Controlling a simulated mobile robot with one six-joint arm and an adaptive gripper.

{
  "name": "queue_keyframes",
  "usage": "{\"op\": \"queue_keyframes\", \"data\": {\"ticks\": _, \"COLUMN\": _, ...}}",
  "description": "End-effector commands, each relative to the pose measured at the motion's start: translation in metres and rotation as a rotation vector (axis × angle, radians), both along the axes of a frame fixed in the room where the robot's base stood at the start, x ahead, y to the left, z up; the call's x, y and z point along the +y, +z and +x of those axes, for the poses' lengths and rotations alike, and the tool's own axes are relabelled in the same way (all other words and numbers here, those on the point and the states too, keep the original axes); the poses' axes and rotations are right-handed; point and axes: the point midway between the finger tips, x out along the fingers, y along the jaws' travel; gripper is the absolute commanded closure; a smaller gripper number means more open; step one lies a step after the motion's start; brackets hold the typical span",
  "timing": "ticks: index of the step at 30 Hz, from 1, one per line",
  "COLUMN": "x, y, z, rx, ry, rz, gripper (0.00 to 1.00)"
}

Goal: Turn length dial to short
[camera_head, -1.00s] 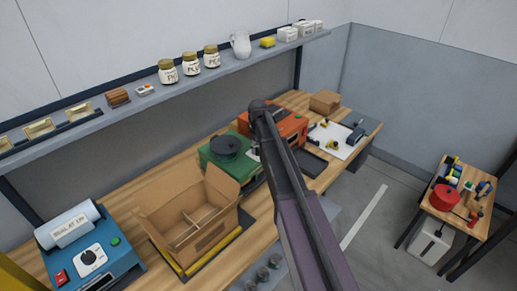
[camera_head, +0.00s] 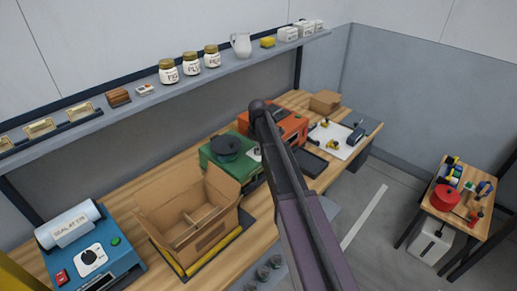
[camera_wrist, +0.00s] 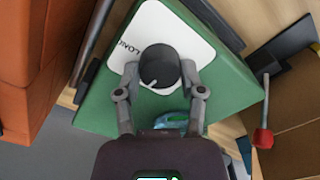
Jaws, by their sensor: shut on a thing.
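The black round length dial (camera_wrist: 160,64) sits on a white plate (camera_wrist: 142,22) on the green machine (camera_wrist: 235,92) in the wrist view. Part of the word "LONG" shows on the plate, left of the dial. The dial has a pale pointer mark at its lower left. My gripper (camera_wrist: 159,70) is shut on the dial, one finger on each side. In the head view the green machine (camera_head: 218,147) stands mid-bench, and my arm hides the gripper and most of the dial plate.
A lever with a red knob (camera_wrist: 263,138) stands to the right in the wrist view. An orange machine (camera_head: 290,122) and an open cardboard box (camera_head: 222,184) flank the green machine. A blue sealer (camera_head: 118,262) is at the left; a shelf (camera_head: 130,102) runs above.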

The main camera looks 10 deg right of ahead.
Motion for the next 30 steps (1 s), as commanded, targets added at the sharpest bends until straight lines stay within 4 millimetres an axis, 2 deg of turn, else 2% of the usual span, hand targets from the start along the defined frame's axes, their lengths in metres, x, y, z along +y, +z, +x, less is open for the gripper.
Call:
{"op": "queue_keyframes", "data": {"ticks": 9, "x": -0.0016, "y": -0.0003, "z": -0.0004, "rx": 0.002, "ry": 0.088, "rz": -0.004, "gripper": 0.96}}
{"op": "queue_keyframes", "data": {"ticks": 20, "x": -0.0017, "y": -0.0002, "z": -0.0002, "rx": 0.001, "ry": 0.092, "rz": -0.003, "gripper": 0.96}}
{"op": "queue_keyframes", "data": {"ticks": 21, "x": -0.0017, "y": -0.0002, "z": -0.0002, "rx": 0.001, "ry": 0.092, "rz": -0.003, "gripper": 0.43}}
{"op": "queue_keyframes", "data": {"ticks": 24, "x": -0.0015, "y": -0.0002, "z": -0.0001, "rx": 0.001, "ry": 0.092, "rz": -0.003, "gripper": 0.14}}
{"op": "queue_keyframes", "data": {"ticks": 30, "x": -0.001, "y": -0.0001, "z": 0.0001, "rx": 0.0, "ry": 0.091, "rz": -0.002, "gripper": 0.14}}
